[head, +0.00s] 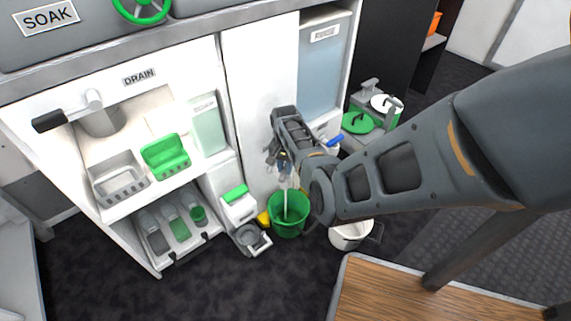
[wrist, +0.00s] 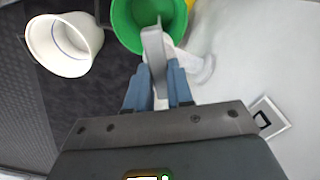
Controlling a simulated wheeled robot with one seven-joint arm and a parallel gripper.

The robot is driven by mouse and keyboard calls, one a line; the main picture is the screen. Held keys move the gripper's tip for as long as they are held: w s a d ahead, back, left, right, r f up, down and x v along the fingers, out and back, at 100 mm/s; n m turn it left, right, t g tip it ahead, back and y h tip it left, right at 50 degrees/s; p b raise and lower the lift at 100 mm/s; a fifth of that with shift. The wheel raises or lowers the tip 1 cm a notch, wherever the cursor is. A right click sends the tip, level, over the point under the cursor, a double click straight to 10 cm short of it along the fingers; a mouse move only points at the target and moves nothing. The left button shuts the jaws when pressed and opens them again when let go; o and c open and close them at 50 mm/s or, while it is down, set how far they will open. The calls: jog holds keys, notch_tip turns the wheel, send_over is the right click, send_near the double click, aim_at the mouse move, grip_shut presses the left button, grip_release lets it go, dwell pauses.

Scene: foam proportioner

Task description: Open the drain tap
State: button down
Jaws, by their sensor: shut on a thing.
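My gripper (head: 279,158) is in front of the white cabinet, above a green bucket (head: 289,222). In the wrist view its blue-grey fingers (wrist: 158,72) are shut on a flat grey lever (wrist: 155,48). A white pipe-like fitting (wrist: 203,66) lies just right of the lever, by the white panel; I take these two for the drain tap. The green bucket also shows beyond the fingertips in the wrist view (wrist: 126,28). In the head view a thin pale vertical streak (head: 286,203) runs down into the bucket; I cannot tell whether it is liquid. The gripper hides most of the tap there.
A white bucket (head: 346,236) stands right of the green one, and a small grey-and-white unit (head: 239,206) stands left. A "DRAIN" sign (head: 139,77) marks an alcove with a black-handled fitting (head: 60,119). A wooden top (head: 420,295) is at the front right. Dark floor lies front left.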

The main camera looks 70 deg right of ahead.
aim_at(284, 169)
jog(key=n+p, duration=0.1)
jog(key=n, duration=0.4)
jog(key=shift+w+n, duration=0.1)
jog(key=shift+n, duration=0.2)
jog(key=n+p, duration=0.1)
jog(key=n, duration=0.4)
jog(key=shift+a+n, duration=0.1)
jog(key=shift+n, duration=0.2)
jog(key=shift+w, duration=0.1)
jog(key=c, duration=1)
grip_release()
jog(key=shift+r+p, duration=1.85)
jog(key=shift+r, duration=2)
